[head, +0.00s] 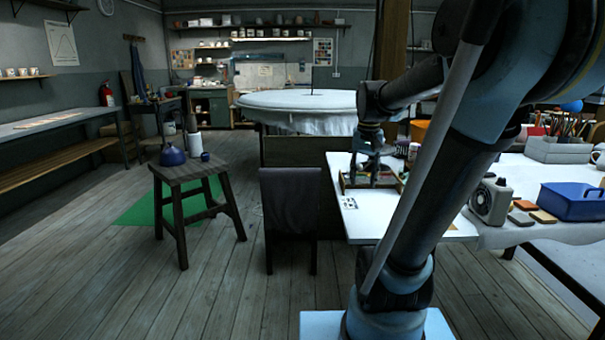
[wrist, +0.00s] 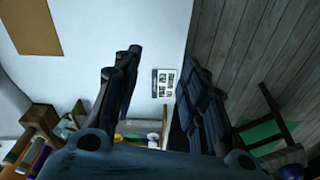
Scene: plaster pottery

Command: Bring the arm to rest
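The fingertips overlap a shallow wooden tray (head: 348,184) in the head view. I cannot tell how high they are above it.
The white table carries a blue bin (head: 572,203), a grey fan-like device (head: 490,202) and several blocks at the right. A dark chair (head: 290,205) stands left of the table. A wooden stool (head: 190,172) holds a blue teapot (head: 172,156). Floor between stool and chair is clear.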

